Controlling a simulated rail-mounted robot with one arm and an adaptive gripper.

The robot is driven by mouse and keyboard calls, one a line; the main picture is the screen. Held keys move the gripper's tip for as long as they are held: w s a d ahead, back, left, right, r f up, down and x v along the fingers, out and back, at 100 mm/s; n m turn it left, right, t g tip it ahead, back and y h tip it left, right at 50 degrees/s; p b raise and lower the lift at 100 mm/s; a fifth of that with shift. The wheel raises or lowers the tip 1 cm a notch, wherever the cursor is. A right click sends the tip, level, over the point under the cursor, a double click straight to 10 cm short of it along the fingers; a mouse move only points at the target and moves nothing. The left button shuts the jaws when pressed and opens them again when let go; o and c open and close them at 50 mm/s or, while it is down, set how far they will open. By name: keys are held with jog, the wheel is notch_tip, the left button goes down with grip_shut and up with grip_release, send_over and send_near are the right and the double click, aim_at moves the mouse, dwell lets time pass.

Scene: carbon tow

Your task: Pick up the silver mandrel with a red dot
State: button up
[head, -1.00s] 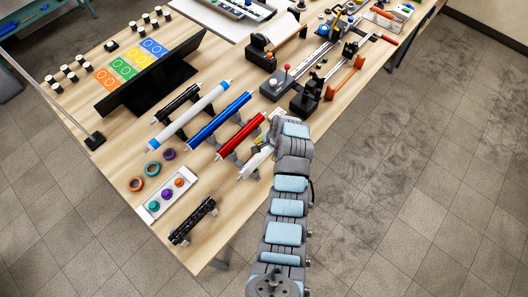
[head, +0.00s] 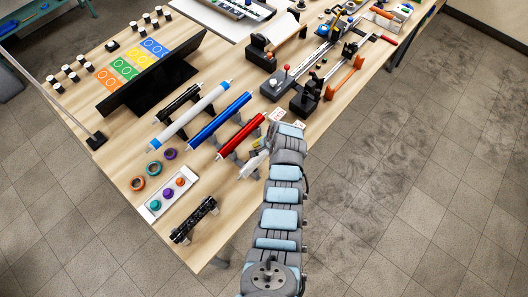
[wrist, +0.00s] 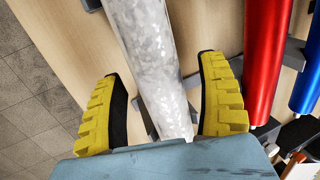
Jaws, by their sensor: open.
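The silver mandrel (wrist: 148,50), with a mottled shiny surface, runs lengthwise between my gripper's two yellow ribbed fingers in the wrist view. My gripper (wrist: 160,105) is open, with a finger on each side of the mandrel and visible gaps. In the head view the near end of the silver mandrel (head: 251,165) shows beside the red mandrel, while my arm hides the rest. No red dot is visible on the part I see. Contact with the fingers is not evident.
A red mandrel (wrist: 266,60) lies parallel to the right in the wrist view, with a blue mandrel (wrist: 309,80) beyond it. In the head view a white, blue-ended roller (head: 190,118) lies farther left. A white tray (head: 155,210) with coloured pieces sits nearer the table's front.

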grip_shut()
dwell(0.4)
